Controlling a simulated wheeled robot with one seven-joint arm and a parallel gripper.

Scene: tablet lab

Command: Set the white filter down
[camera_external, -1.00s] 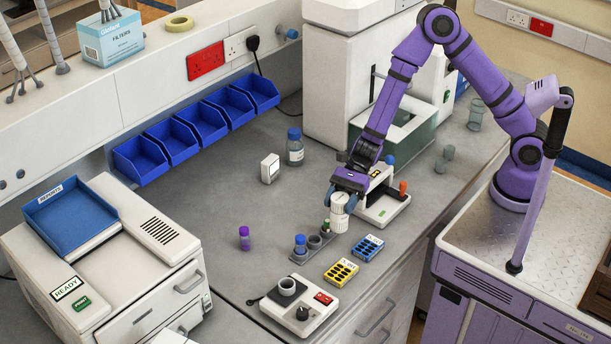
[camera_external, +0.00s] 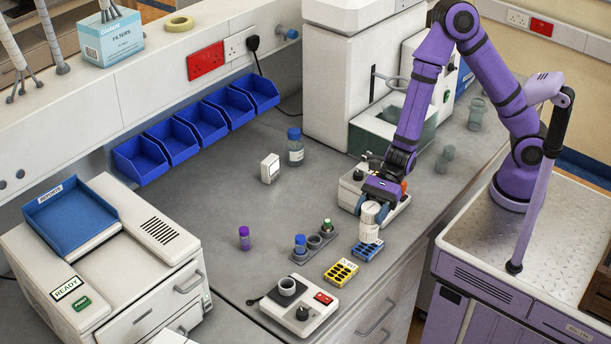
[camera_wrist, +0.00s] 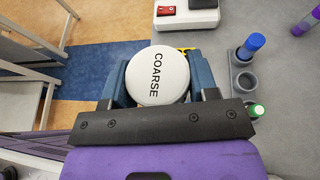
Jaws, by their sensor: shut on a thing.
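The white filter (camera_external: 370,228) is a round white cylinder held in my gripper (camera_external: 372,211). In the wrist view the filter (camera_wrist: 157,75) shows its round top with the word COARSE, between the two blue fingers of my gripper (camera_wrist: 160,82). In the external view it is upright, just above or on the blue slotted block (camera_external: 367,250); I cannot tell whether they touch. The filter hides part of that block.
A yellow slotted block (camera_external: 341,271) and a grey rack (camera_external: 313,244) with a blue-capped vial (camera_external: 300,244) and a green-capped vial (camera_external: 327,226) stand close by. A white device (camera_external: 352,190) is behind my gripper. The bench at left centre is mostly clear.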

